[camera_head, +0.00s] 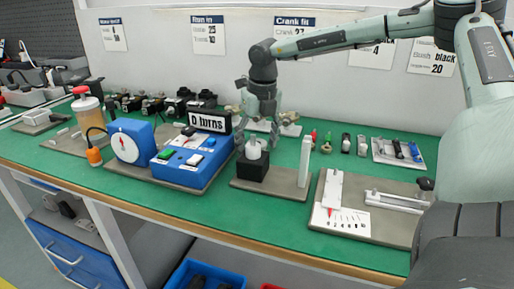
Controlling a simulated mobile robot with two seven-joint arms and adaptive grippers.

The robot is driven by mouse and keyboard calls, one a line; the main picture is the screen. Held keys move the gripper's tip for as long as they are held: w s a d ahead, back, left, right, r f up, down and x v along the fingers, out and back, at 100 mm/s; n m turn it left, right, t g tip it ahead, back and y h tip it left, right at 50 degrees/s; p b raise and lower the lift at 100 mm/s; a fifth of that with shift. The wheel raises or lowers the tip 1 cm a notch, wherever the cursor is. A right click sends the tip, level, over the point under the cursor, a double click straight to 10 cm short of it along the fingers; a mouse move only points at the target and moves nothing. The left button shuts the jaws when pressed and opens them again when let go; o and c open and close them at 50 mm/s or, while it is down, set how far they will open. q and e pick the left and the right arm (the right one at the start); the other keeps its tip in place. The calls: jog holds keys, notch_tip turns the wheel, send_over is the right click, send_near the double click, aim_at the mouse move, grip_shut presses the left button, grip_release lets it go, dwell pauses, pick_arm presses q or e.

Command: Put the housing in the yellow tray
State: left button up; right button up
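My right gripper (257,138) reaches in from the right and points down, its fingers spread apart above a black block (253,170). A small white round part (253,150) sits on top of this block, between and just below the fingertips. I cannot tell whether the fingers touch it, or whether this part is the housing. No yellow tray can be made out on the bench. My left gripper is out of view.
Left of the block stands a blue tester (190,172) with a "0 turns" display (209,121). Right of it are an upright white post (305,160) and a grey gauge board (385,225). Black units (155,106) line the back. The green bench's (215,205) front strip is clear.

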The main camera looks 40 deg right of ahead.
jog(key=c, duration=1.2)
jog(key=shift+c, duration=0.7)
jog(key=shift+r, duration=0.1)
